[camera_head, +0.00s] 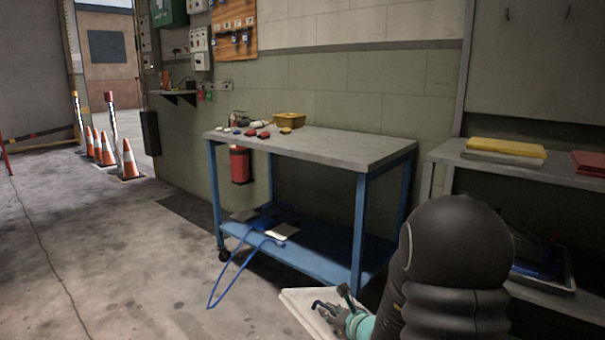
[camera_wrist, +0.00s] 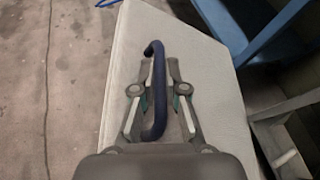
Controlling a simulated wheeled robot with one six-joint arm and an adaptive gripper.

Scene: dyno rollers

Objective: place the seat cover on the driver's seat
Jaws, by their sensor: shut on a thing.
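My gripper (camera_head: 338,309) is low at the bottom of the head view. In the wrist view my gripper (camera_wrist: 155,95) has its fingers closed around a dark blue curved handle (camera_wrist: 157,62). A flat cream panel (camera_wrist: 205,60) lies directly under the handle and also shows in the head view (camera_head: 297,302). The handle appears to belong to it, but the joint is hidden. This pale panel may be the seat cover; I cannot be sure. No driver's seat is in view.
A blue-framed workbench (camera_head: 340,145) stands ahead, with a blue hose (camera_head: 228,278) hanging from its lower shelf to the floor. A grey shelf unit (camera_head: 440,153) at right bears yellow (camera_head: 505,147) and red (camera_head: 588,161) folded items. Traffic cones (camera_head: 130,162) stand at left. Floor at left is clear.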

